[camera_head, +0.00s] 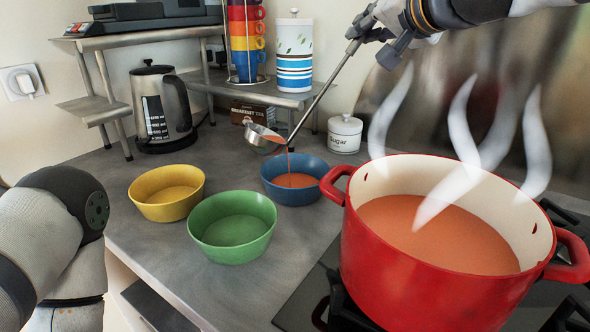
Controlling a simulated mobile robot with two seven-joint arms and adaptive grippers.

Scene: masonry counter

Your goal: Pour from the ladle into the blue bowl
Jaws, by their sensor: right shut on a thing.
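My right gripper (372,28) comes in from the top and is shut on the handle of a metal ladle (322,92). The ladle's cup is tilted over the blue bowl (268,186), and a thin stream of orange-red soup falls from it into the bowl. Some soup lies in the blue bowl. A large red pot (405,277) of the same soup stands at the right, with steam drawn above it. Of my left arm only links show at the left edge; its gripper is out of view.
A yellow bowl (141,205) and a green bowl (233,254) stand left of the blue bowl; both look empty. Behind are a kettle (153,105), a metal shelf (200,88) with stacked cups (246,42), a tea box (238,112) and a sugar jar (344,136). The pot stands on a stove.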

